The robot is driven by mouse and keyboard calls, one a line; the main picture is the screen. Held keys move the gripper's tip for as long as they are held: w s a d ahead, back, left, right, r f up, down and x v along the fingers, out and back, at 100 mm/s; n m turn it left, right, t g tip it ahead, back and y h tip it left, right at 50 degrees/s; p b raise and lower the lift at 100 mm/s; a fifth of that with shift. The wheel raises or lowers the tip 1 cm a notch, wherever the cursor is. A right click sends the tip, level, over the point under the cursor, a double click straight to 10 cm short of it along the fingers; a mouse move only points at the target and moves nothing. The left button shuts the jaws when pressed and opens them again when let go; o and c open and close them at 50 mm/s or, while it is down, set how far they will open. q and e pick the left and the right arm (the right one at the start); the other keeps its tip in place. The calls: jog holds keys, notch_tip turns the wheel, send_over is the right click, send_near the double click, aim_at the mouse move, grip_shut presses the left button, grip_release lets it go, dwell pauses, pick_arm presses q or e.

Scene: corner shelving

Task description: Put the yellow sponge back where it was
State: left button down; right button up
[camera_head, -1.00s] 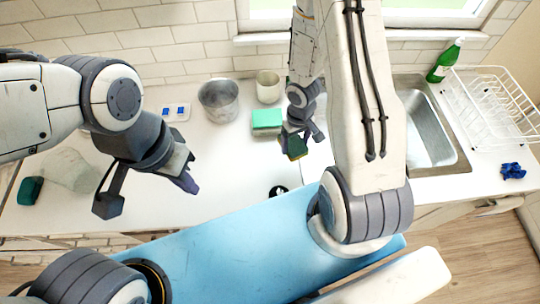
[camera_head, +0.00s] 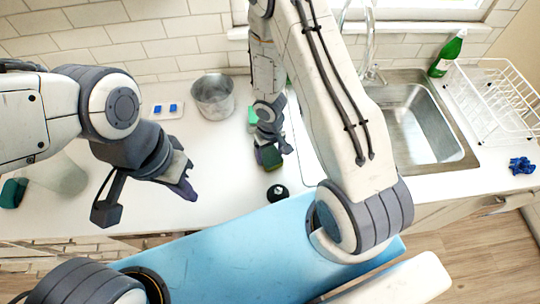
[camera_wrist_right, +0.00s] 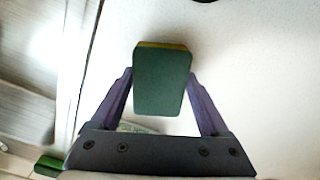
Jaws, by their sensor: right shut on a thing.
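My right gripper (camera_head: 271,152) is shut on a sponge (camera_head: 269,157) with a dark green face and a yellow layer. In the right wrist view the sponge (camera_wrist_right: 162,82) sits between the two purple fingers of the right gripper (camera_wrist_right: 162,95), with a thin yellow strip along its top edge. The sponge is over the white counter (camera_head: 225,150); I cannot tell whether it touches it. My left gripper (camera_head: 183,180) is over the counter to the left, with no object visible in it; its finger gap is unclear.
A light green sponge (camera_head: 252,114) is mostly hidden behind my right arm. A grey pot (camera_head: 213,98) and a white tray with blue pieces (camera_head: 167,110) stand at the back. A dark green sponge (camera_head: 13,192) lies far left. A black round object (camera_head: 277,192) lies near the front edge. The sink (camera_head: 425,125) is right.

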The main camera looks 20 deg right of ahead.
jog(key=o, duration=1.2)
jog(key=shift+c, duration=0.2)
jog(key=shift+r, duration=0.1)
